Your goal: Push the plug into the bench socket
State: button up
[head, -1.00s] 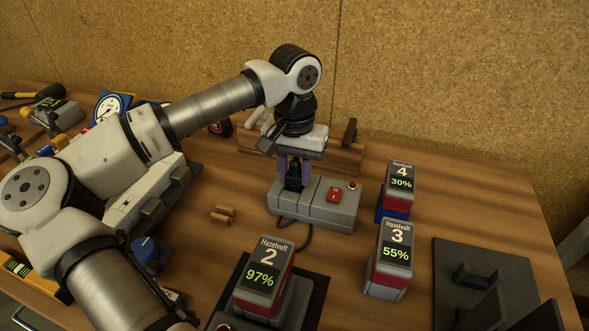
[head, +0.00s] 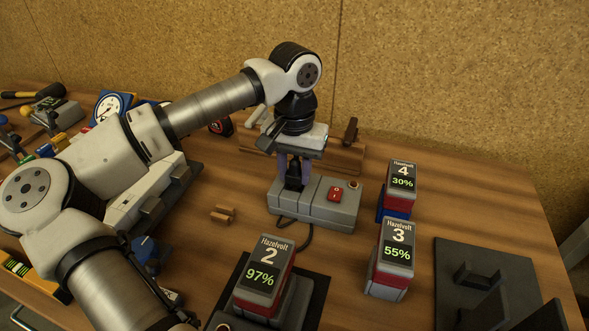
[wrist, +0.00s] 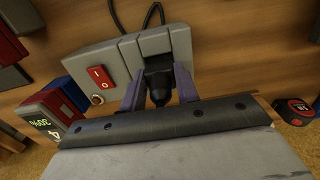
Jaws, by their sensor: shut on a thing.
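The black plug (wrist: 159,82) is between the two purple fingers of my gripper (wrist: 160,92) in the wrist view. In the head view the plug (head: 294,178) stands upright at the left part of the grey bench socket box (head: 325,207), with my gripper (head: 294,170) pointing down around it. The box also shows in the wrist view (wrist: 85,68), with a red switch (wrist: 100,76) beside the plug. The plug's lower end meets the socket area, but its pins are hidden, so how deep it sits cannot be told. A dark cable (head: 308,238) runs in front of the box.
Battery packs numbered 2 (head: 265,275), 3 (head: 391,255) and 4 (head: 399,185) stand in front and to the right. A dark bracket plate (head: 485,280) lies far right. A wooden block (head: 345,158) is behind.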

aim_at(295, 163)
jog(key=shift+f+b, duration=0.5)
jog(key=shift+f, duration=0.1)
jog(key=o, duration=1.1)
jog(key=shift+c, duration=0.2)
notch_tip(295, 163, up, 14)
jog(key=shift+b, duration=0.4)
jog(key=shift+f, duration=0.15)
